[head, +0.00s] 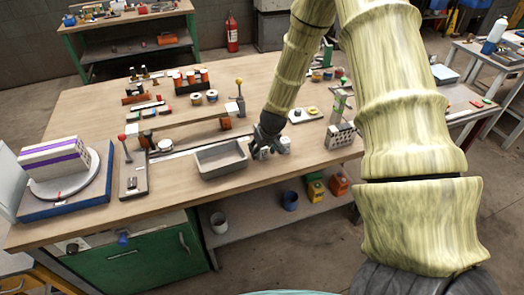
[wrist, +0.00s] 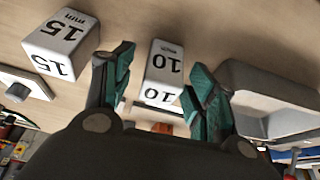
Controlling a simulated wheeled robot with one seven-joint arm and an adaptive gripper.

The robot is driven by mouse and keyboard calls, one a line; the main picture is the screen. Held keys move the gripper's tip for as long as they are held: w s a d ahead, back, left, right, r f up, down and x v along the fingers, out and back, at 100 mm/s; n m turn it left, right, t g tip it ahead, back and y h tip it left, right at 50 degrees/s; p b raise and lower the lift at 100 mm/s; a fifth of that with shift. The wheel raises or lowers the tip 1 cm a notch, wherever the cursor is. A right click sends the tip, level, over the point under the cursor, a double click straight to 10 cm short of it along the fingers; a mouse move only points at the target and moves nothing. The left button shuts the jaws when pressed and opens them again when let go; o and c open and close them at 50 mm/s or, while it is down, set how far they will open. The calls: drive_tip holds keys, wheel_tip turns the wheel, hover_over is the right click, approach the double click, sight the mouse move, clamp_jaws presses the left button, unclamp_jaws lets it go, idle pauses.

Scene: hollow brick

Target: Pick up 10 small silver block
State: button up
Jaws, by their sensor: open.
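The small block marked 10 mm (wrist: 164,68) is white to silver-grey with black figures and stands on the wooden table. In the wrist view it shows between the two teal fingertips of my gripper (wrist: 162,62), which is open. I cannot tell whether a finger touches it or how far down the fingers reach. In the head view my gripper (head: 261,148) is low over the table's front part, just right of the grey tray; it largely hides the 10 block there.
A larger white block marked 15 mm (wrist: 62,42) stands beside the 10 block; it also shows in the head view (head: 285,144). The grey tray (head: 222,172) is close on the other side. A perforated metal box (head: 341,136) stands farther right. The table's front edge is near.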

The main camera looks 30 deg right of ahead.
drive_tip(key=shift+w+f, duration=0.1)
drive_tip(key=shift+f, duration=0.1)
clamp_jaws()
drive_tip(key=shift+r, duration=0.15)
